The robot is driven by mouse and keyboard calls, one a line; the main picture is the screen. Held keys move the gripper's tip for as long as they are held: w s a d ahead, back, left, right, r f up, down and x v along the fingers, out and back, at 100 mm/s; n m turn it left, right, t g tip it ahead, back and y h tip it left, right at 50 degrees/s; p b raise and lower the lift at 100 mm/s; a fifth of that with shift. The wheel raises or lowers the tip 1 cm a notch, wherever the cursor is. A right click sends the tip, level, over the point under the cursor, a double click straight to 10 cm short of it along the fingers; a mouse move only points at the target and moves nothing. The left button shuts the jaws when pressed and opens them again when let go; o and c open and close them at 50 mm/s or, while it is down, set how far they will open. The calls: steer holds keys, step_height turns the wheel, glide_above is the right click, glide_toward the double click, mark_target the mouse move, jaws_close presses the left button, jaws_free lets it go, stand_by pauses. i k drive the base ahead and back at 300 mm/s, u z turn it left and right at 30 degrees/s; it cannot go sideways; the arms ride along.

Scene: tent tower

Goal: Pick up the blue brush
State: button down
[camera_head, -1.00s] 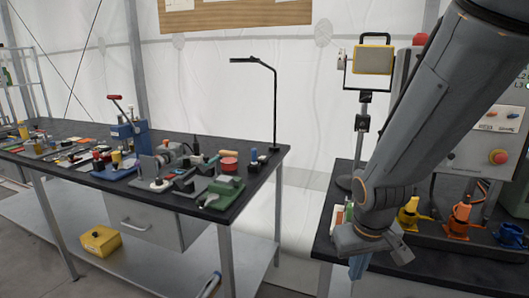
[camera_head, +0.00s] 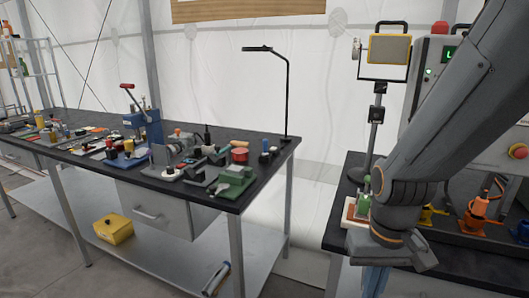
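My gripper (camera_head: 392,258) is at the lower right, over the front edge of the right table, pointing down. Its fingers are not clearly seen, so I cannot tell whether it is open or shut. A light blue, streaky piece (camera_head: 374,281) shows just below it at the bottom of the picture, partly cut off. It may be the blue brush, but its shape is unclear, and I cannot tell whether it is held. No other thing is clearly a blue brush.
The right table (camera_head: 334,232) carries a tray with a green item (camera_head: 364,204), orange (camera_head: 478,213) and yellow tools and a lamp stand (camera_head: 375,135). The left bench (camera_head: 262,178) is crowded with tools and a blue press (camera_head: 147,127). A yellow box (camera_head: 113,229) sits on its lower shelf.

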mark_target(266, 141)
steer(key=u, duration=1.2)
steer(key=i, duration=0.3)
steer(key=z, duration=1.1)
steer(key=i, duration=0.5)
steer(key=z, duration=0.05)
